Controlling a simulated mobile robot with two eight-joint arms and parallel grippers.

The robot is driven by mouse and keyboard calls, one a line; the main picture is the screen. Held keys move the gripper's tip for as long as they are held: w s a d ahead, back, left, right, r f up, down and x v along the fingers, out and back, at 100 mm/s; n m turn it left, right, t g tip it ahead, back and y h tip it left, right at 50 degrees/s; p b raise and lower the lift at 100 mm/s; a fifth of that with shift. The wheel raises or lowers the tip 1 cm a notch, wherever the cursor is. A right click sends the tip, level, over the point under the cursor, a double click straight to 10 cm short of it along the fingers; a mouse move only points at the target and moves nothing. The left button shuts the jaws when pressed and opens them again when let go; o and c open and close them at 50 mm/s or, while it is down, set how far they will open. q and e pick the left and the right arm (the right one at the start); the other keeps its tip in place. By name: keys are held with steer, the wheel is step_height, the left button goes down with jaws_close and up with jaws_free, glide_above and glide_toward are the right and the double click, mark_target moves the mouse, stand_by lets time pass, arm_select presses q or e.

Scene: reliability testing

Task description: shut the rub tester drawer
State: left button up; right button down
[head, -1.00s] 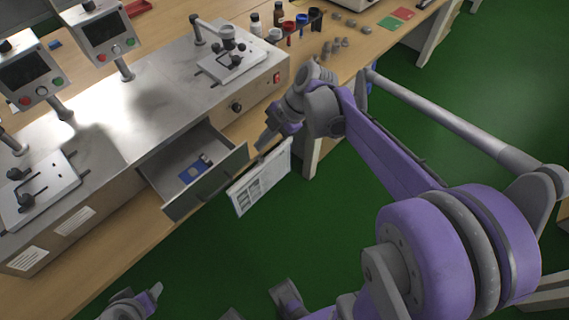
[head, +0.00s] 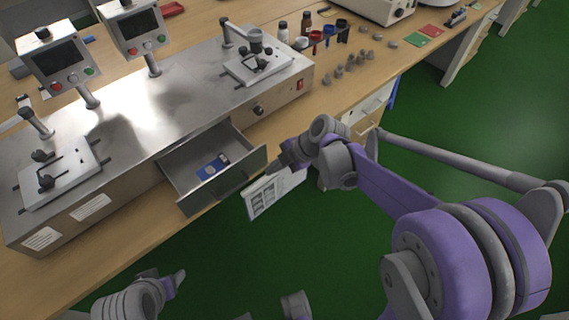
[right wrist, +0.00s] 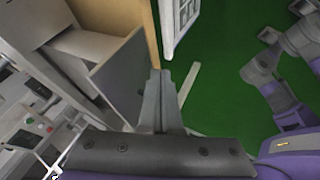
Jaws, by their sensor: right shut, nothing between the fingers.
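The rub tester (head: 150,110) is a long metal-topped machine on the wooden table. Its drawer (head: 228,182) is pulled out at the front, with a blue item and small parts inside. My right gripper (head: 270,170) is shut and empty, just outside the right end of the drawer front. In the right wrist view the shut fingers (right wrist: 157,88) point toward the grey drawer front (right wrist: 120,78), close to its edge; I cannot tell whether they touch. My left gripper (head: 179,277) is low in the head view, away from the drawer; its jaws are unclear.
Bottles (head: 306,22), cups and small grey weights (head: 350,65) stand to the right. Green floor in front of the table is open.

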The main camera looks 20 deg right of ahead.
steer(key=shift+w+a+r, duration=0.1)
steer(key=shift+w+a, duration=0.15)
steer(key=shift+w, duration=0.5)
steer(key=shift+w+a, duration=0.25)
steer(key=shift+w, duration=0.5)
steer(key=p, duration=0.2)
glide_above(235, 139)
steer(key=shift+s, duration=0.2)
steer(key=shift+w+r, duration=0.1)
steer(key=shift+w, duration=0.1)
